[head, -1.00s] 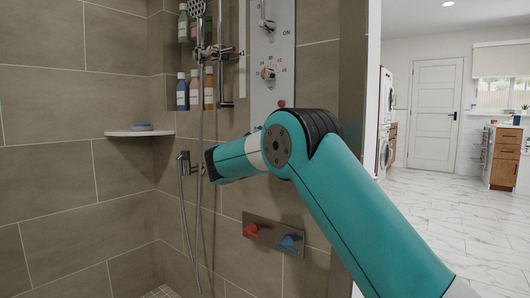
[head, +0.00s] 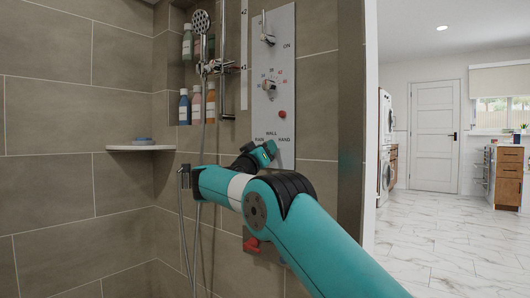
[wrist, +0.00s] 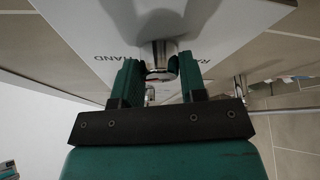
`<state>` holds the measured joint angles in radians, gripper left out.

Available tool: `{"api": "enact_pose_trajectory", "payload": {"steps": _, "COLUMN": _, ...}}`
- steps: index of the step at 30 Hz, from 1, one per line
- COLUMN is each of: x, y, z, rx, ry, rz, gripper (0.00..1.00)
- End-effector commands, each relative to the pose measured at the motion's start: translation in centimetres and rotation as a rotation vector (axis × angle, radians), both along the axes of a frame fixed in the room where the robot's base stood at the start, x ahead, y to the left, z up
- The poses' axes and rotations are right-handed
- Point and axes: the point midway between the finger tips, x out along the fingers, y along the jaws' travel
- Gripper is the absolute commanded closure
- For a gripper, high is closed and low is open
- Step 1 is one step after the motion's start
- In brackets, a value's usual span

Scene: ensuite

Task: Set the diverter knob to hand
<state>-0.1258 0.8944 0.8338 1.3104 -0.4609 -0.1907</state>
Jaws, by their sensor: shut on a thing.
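The diverter knob (wrist: 158,56) is a chrome knob on the white shower panel (head: 286,60). In the wrist view it sits between the two fingers of my gripper (wrist: 158,75), which is shut on it. The word HAND (wrist: 122,58) shows on the panel to the left of the knob there. In the head view my gripper (head: 264,153) is at the lower part of the panel, just under the labels RAIN, WALL and HAND (head: 284,139). My gripper hides the knob in that view, and I cannot tell which label it points to.
Above on the panel are a temperature knob (head: 269,86), a top lever (head: 267,37) and a red button (head: 282,114). A hand shower (head: 201,22) and its hose hang left of the panel. A red handle (head: 251,245) is below my arm. A corner shelf (head: 141,148) is at left.

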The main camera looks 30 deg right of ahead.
Motion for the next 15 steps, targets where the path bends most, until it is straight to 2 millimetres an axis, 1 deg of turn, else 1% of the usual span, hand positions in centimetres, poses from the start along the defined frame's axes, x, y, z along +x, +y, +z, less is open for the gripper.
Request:
{"api": "enact_pose_trajectory", "payload": {"steps": 14, "x": -0.02, "y": -0.07, "z": -0.02, "rx": 0.006, "ry": -0.013, "rz": -0.002, "gripper": 0.85}}
{"api": "enact_pose_trajectory", "payload": {"steps": 15, "x": -0.02, "y": -0.07, "z": -0.02, "rx": 0.006, "ry": -0.013, "rz": -0.002, "gripper": 0.57}}
